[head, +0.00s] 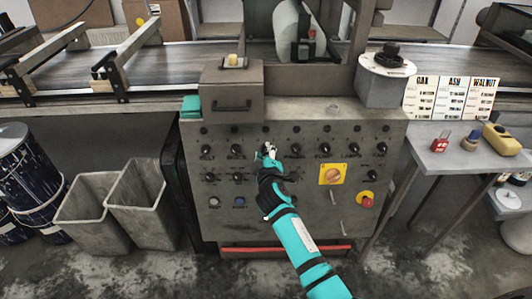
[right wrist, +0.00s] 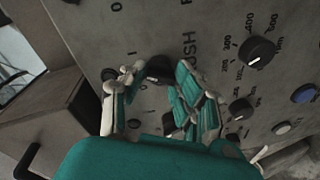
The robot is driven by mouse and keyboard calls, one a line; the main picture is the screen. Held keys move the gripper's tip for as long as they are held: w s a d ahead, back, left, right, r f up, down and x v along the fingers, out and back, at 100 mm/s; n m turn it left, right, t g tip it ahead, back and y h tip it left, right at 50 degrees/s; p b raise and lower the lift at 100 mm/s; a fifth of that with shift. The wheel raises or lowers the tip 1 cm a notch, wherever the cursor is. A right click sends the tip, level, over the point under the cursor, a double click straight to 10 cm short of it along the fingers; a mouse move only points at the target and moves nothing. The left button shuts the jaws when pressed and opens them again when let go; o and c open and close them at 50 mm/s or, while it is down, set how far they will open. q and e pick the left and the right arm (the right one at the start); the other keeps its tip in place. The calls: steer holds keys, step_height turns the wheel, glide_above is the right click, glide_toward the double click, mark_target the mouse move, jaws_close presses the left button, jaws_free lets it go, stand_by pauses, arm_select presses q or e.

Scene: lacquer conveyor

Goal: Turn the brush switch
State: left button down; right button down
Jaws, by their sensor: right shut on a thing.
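The control panel (head: 300,215) is a grey metal face with rows of black rotary switches. My right gripper (head: 268,152) reaches the upper row, left of the panel's middle, and hides the switch there in the head view. In the right wrist view its two fingers (right wrist: 157,74) are closed around a black knob, the brush switch (right wrist: 160,67). A partly visible label ending in "USH" stands beside that knob. The knob's pointer is mostly hidden by the fingers, so I cannot tell its exact position. My left gripper is not in view.
Neighbouring black switches (right wrist: 257,52) sit close by. Lower on the panel are a blue button (head: 239,201), a yellow plate with an orange knob (head: 330,183) and a red stop button (head: 367,201). A conveyor (head: 205,62) runs behind. Grey bins (head: 142,205) stand left.

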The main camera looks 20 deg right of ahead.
steer(key=n+p, duration=0.1)
steer(key=n, duration=0.1)
steer(key=shift+r+n+p, duration=0.2)
steer(key=shift+n+p, duration=0.1)
steer(key=shift+p, duration=0.05)
steer(key=n+p, duration=0.2)
steer(key=n, duration=0.1)
steer(key=n+p, duration=0.1)
steer(key=n, duration=0.1)
steer(key=n+h+p, duration=0.1)
steer(key=n, duration=0.2)
steer(key=shift+f+g+p, duration=0.2)
steer(key=shift+g+p, duration=0.1)
steer(key=shift+a+n, duration=0.1)
steer(key=shift+n, duration=0.2)
steer(key=c, duration=1)
jaws_free()
steer(key=v, duration=1.2)
steer(key=shift+f, duration=0.1)
